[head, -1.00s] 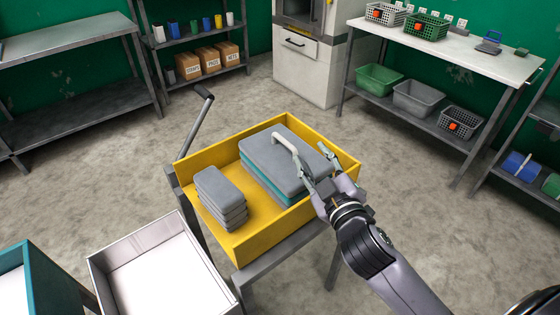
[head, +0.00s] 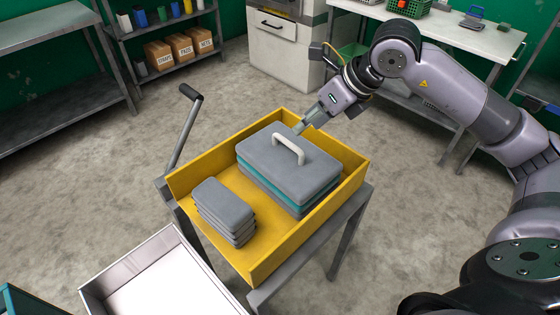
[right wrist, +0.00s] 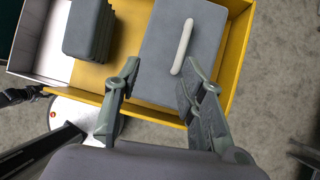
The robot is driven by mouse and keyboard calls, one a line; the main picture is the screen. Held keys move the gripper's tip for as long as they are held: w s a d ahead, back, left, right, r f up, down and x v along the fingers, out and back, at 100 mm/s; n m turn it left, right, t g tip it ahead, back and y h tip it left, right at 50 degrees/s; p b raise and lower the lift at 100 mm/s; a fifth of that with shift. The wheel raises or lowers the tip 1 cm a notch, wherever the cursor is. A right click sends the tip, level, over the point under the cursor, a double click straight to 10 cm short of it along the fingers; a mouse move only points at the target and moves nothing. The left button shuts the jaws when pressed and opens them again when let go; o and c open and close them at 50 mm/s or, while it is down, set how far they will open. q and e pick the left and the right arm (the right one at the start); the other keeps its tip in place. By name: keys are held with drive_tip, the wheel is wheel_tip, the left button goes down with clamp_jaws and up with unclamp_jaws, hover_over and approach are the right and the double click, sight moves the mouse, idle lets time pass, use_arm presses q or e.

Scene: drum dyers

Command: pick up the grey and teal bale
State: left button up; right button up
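The grey and teal bale (head: 283,160) lies flat in the right part of a yellow tray-like cart (head: 262,262). It has grey layers with a teal band and a pale arched handle (head: 289,147) on top. My right gripper (head: 302,127) is at the bale's far edge by the tray's back rim, away from the handle. In the right wrist view its fingers (right wrist: 160,78) are spread, with the grey bale top (right wrist: 172,80) beyond them and the handle (right wrist: 182,47) near the right finger. Nothing shows between the fingers. My left gripper is not in view.
A stack of smaller grey folded pieces (head: 224,210) lies left of the bale in the same tray. Concrete floor (head: 110,175) is clear behind and left of the cart.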

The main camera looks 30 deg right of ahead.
drive_tip(key=d+h, duration=0.1)
drive_tip(key=d, duration=0.2)
drive_tip(key=p, duration=0.3)
approach(289, 142)
drive_tip(key=shift+m, duration=0.3)
drive_tip(key=x, duration=0.5)
drive_tip(key=shift+s+d+f, duration=0.2)
drive_tip(key=shift+d+f, duration=0.05)
drive_tip(key=shift+f, duration=0.15)
drive_tip(key=shift+w+a+f+p, duration=0.25)
drive_tip(key=shift+w+f+p, duration=0.05)
drive_tip(key=shift+w+p, duration=0.1)
drive_tip(key=p+x, duration=0.1)
drive_tip(key=x, duration=0.2)
drive_tip(key=shift+w+a+f, duration=0.15)
drive_tip(key=shift+w+a, duration=0.1)
drive_tip(key=shift+w, duration=0.1)
drive_tip(key=shift+w+f, duration=0.15)
drive_tip(key=shift+f, duration=0.2)
clamp_jaws()
